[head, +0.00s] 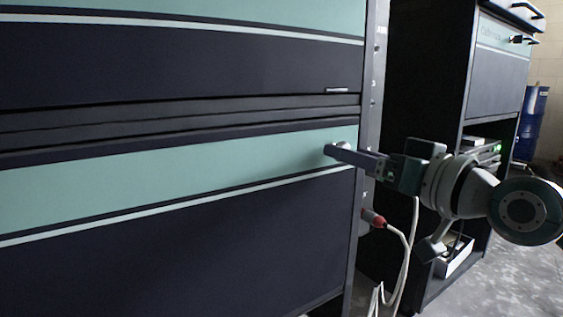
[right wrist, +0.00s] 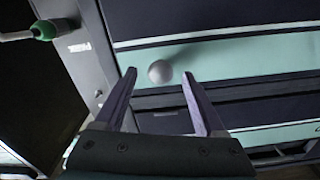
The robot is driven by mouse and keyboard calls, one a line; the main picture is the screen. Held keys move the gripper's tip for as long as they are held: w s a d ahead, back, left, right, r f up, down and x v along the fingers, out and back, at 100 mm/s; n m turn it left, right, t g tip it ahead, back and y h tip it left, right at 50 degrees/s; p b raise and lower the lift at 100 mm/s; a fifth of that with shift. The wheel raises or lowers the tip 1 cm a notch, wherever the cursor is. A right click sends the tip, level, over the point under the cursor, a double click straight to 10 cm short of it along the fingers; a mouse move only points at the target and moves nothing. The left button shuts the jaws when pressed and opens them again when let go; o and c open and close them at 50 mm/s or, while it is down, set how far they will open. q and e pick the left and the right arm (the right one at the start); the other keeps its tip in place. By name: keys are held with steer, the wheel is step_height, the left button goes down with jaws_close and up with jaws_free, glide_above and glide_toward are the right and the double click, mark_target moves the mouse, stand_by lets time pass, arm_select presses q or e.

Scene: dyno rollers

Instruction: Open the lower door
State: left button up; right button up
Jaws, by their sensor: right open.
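The lower door (head: 150,255) is a dark panel with a teal band along its top, and it looks shut in the cabinet front. A round silver knob (right wrist: 160,72) sits on the teal band near the door's right end. In the head view the fingers mostly hide the knob. My right gripper (head: 335,151) reaches in from the right to this end of the band. In the right wrist view its fingers (right wrist: 159,76) are open, with the knob showing between and just beyond the tips. I cannot tell whether either finger touches it. My left gripper is not in view.
An upper dark panel (head: 180,65) with a teal band lies above the door. A red plug with a white cable (head: 373,218) hangs at the cabinet's right edge, under my right arm. Another dark cabinet (head: 497,80) stands to the right, with a blue barrel (head: 531,122) beyond.

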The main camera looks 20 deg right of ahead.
steer(key=shift+w+a, duration=0.1)
steer(key=shift+w, duration=0.2)
steer(key=shift+c, duration=0.4)
jaws_close()
stand_by(0.9)
